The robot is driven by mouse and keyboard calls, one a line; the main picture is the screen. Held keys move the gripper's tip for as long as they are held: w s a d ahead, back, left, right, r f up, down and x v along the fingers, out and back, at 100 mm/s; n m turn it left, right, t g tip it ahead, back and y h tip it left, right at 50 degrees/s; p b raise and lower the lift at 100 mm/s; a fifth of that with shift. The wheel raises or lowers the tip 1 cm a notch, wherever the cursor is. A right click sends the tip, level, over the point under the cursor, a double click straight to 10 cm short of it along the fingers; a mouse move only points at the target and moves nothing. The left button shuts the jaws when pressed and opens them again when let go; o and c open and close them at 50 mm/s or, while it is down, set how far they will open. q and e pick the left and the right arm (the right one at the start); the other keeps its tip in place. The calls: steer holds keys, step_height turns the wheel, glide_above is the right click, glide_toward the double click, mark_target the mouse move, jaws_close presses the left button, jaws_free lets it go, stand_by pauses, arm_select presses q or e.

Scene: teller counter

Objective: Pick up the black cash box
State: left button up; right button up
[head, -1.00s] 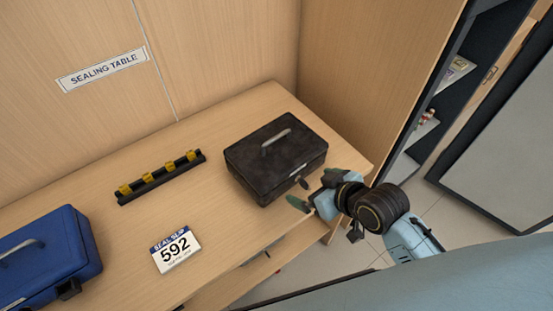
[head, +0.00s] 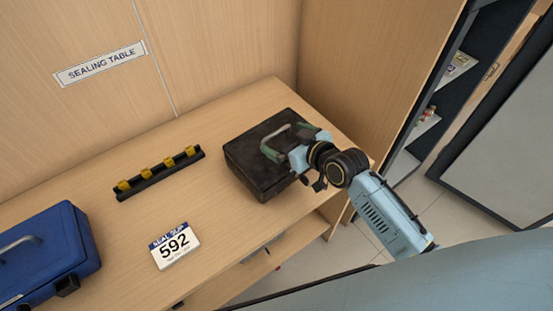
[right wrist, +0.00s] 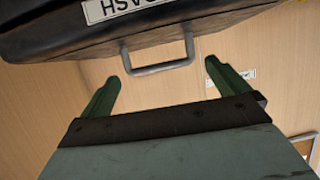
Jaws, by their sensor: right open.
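The black cash box (head: 252,160) sits on the wooden table, its grey handle (head: 278,134) standing up from the lid. My right gripper (head: 286,143) is over the lid, open, with its green fingers on either side of the handle in the head view. In the right wrist view, the handle (right wrist: 160,68) of the box (right wrist: 60,28) shows just ahead of and between the open fingertips (right wrist: 165,78), not gripped. Part of a label with letters shows on the box there. The right side of the box is partly hidden by my gripper. My left gripper is out of view.
A blue cash box (head: 45,255) stands at the left of the table (head: 120,225). A black rack with yellow pieces (head: 158,173) and a seal slip card reading 592 (head: 175,246) lie between. A wooden panel (head: 370,70) rises behind the black box at right.

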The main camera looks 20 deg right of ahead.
mark_target(276, 133)
steer(key=x, duration=0.5)
steer(key=shift+d+f+b, duration=0.1)
steer(key=shift+f+b, duration=0.2)
steer(key=shift+b, duration=0.1)
steer(key=c, duration=1.6)
steer(key=shift+w+r, duration=0.15)
steer(key=shift+r, duration=0.15)
steer(key=shift+c, duration=0.7)
steer(key=shift+r, duration=0.1)
